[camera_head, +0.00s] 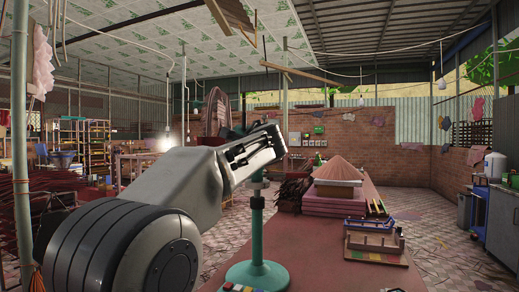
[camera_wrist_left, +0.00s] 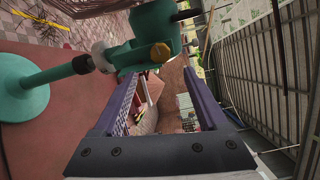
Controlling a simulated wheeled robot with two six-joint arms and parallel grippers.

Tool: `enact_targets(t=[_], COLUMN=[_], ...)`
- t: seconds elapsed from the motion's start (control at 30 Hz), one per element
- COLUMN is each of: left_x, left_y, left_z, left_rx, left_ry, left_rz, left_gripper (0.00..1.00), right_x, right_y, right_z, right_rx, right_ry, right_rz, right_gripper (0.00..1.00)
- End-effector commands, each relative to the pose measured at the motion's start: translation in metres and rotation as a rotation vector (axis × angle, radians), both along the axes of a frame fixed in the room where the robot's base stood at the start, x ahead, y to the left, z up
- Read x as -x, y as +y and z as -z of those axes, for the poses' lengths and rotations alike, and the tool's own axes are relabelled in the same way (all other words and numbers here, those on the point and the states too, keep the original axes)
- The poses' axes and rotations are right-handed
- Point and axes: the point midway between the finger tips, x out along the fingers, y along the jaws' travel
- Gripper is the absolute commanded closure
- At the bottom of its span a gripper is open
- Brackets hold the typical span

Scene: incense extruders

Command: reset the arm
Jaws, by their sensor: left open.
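My left arm reaches in from the left in the head view. Its gripper (camera_head: 262,148) is raised over the red table, in front of the upper part of a teal stand (camera_head: 257,230). In the left wrist view the gripper (camera_wrist_left: 160,75) has its two purple fingers spread apart, with nothing held between them. The teal extruder body (camera_wrist_left: 155,32), with a brass-coloured knob, shows just beyond the fingertips there. I cannot tell whether a finger touches it. The stand's round base shows at the left of that view. My right gripper is in neither view.
The red table (camera_head: 325,235) runs away from me. A conical hat (camera_head: 337,168) tops a pink stack, with dark bundles (camera_head: 291,191) beside it. A small wooden rack (camera_head: 375,240) lies at the right. A blue-and-white cart (camera_head: 482,205) stands on the tiled floor farther right.

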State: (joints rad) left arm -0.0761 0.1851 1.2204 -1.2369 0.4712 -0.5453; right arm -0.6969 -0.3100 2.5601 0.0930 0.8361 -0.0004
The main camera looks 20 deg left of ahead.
Motion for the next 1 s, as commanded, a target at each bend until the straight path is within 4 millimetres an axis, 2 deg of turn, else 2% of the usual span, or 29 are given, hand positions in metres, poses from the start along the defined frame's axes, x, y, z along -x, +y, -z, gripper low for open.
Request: enact_targets(t=[0.47,0.57,0.67,0.77,0.87,0.97,1.0], left_x=[0.003,0.005,0.013,0.034,0.072,0.120,0.142], left_y=[-0.001,-0.009,-0.033,-0.070,-0.109,-0.141,-0.152], left_z=[0.000,0.007,0.034,0.081,0.135,0.187,0.206], left_rx=[0.001,0.036,0.152,0.334,0.527,0.693,0.751], left_ry=[0.001,0.021,0.086,0.207,0.356,0.511,0.573], left_rz=[0.000,0.011,0.042,0.070,0.068,0.037,0.015], left_gripper=[0.25,0.25,0.25,0.25,0.25,0.25,0.25], right_x=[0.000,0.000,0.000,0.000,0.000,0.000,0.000], right_y=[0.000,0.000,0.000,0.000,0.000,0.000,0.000], right_z=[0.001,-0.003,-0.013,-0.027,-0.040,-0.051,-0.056], right_rx=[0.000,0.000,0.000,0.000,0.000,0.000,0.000], right_ry=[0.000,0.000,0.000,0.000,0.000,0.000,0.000], right_rz=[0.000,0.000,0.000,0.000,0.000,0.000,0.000], right_gripper=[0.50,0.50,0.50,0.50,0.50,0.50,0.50])
